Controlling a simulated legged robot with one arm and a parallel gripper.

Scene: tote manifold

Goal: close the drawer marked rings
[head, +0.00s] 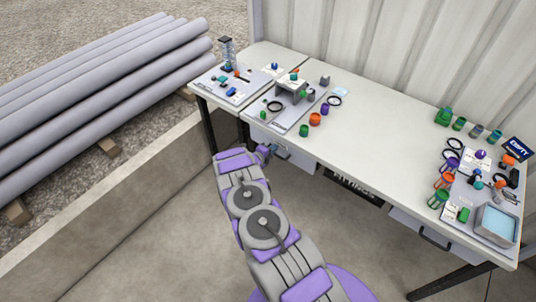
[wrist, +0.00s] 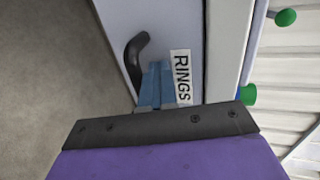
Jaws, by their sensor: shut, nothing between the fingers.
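The drawer marked RINGS (wrist: 186,30) has a light grey front with a black handle and a white label (wrist: 181,77), seen turned sideways in the wrist view. In the head view the drawer (head: 300,158) is under the table's front edge, partly hidden behind my arm and gripper. My gripper (wrist: 157,72) is shut and empty, its blue fingers in front of the drawer face between the handle (wrist: 136,60) and the label. I cannot tell whether they touch it. My gripper also shows in the head view (head: 268,151). How far the drawer stands out is hard to tell.
The white table (head: 370,140) carries fittings, rings and trays along its length. Another drawer marked FITTINGS (head: 354,190) is in the middle and one with a black handle (head: 434,238) is at right. Grey pipes (head: 100,80) lie beyond a low wall at left. The floor is clear.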

